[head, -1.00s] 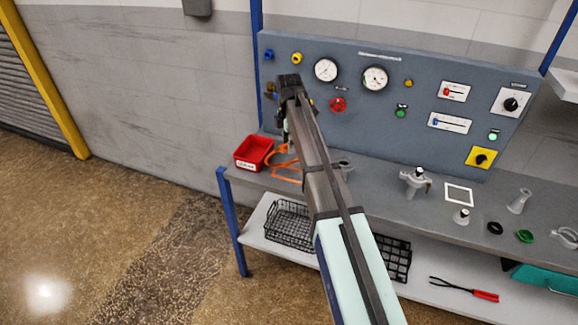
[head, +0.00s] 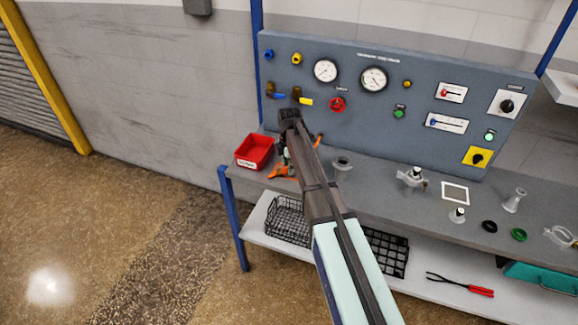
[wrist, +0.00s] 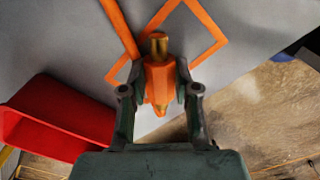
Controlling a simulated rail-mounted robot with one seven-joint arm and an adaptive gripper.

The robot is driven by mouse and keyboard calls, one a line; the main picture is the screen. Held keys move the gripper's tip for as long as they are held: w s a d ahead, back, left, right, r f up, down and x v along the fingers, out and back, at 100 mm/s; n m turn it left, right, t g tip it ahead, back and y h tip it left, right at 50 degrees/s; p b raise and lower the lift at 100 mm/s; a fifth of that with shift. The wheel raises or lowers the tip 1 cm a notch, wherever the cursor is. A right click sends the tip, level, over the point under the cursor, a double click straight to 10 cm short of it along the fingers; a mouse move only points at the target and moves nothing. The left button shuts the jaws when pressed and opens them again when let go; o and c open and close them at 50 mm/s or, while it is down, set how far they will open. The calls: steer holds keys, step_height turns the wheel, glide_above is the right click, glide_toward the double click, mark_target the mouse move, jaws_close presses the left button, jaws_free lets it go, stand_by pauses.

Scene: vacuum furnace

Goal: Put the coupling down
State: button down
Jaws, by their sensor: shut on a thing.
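The coupling (wrist: 159,78) is an orange body with a brass end, seen in the wrist view between the two fingers of my gripper (wrist: 160,93). The fingers are shut on it from both sides. Behind it, an orange outlined square (wrist: 205,22) lies on the grey bench top. I cannot tell whether the coupling touches the bench. In the head view my arm hides most of the gripper, and only some orange shows near the red bin.
A red bin (head: 254,151) stands at the bench's left end, close left of my gripper; it also shows in the wrist view (wrist: 58,120). The gauge panel (head: 345,95) rises behind.

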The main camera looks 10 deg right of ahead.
steer(key=shift+f, duration=0.2)
steer(key=c, duration=0.9)
jaws_free()
steer(key=shift+o, duration=0.2)
steer(key=shift+r, duration=0.1)
step_height(320, 180, up, 12)
steer(key=b, duration=0.4)
steer(key=shift+r, duration=0.1)
